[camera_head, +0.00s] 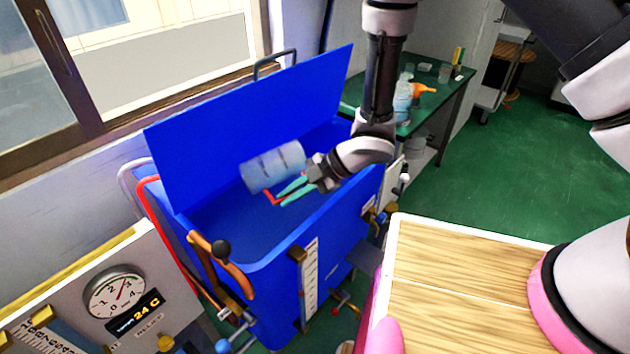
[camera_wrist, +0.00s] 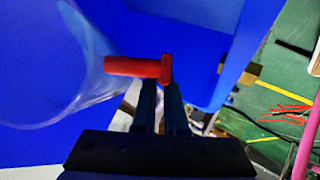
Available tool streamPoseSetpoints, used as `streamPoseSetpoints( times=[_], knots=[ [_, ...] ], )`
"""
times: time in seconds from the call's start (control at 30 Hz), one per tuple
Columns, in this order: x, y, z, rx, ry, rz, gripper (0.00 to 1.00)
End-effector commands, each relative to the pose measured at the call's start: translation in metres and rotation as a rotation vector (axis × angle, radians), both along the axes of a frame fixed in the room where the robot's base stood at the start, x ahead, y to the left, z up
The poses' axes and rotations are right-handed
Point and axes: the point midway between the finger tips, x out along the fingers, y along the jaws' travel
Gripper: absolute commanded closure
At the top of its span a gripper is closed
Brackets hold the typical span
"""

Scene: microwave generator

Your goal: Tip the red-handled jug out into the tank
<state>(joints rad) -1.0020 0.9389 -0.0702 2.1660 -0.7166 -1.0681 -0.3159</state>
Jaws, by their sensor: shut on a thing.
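The clear jug (camera_head: 272,166) lies tipped on its side above the open blue tank (camera_head: 300,226). Its red handle (camera_head: 271,198) is between the fingertips of my gripper (camera_head: 290,190), which is shut on it. In the wrist view the jug (camera_wrist: 75,105) is at the left, and its red handle (camera_wrist: 135,67) reaches to the fingers of my gripper (camera_wrist: 166,85). The jug looks see-through; I cannot tell whether any liquid is in it. The tank's raised blue lid (camera_head: 250,115) stands behind the jug.
A panel with a dial gauge (camera_head: 114,293) and a 24 C display is at the lower left. Levers and valves line the tank's front. A green table (camera_head: 430,100) with bottles stands behind at the right. A wooden top (camera_head: 450,290) is at the lower right.

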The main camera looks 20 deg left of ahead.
Motion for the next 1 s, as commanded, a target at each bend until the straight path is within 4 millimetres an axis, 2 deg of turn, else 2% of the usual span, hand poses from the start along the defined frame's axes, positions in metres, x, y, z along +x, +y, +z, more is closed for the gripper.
streamPoseSetpoints(
  times=[1.0],
  knots=[
    [0.0048,-0.0058,0.0080,0.087,0.066,-0.002,1.00]
  ],
)
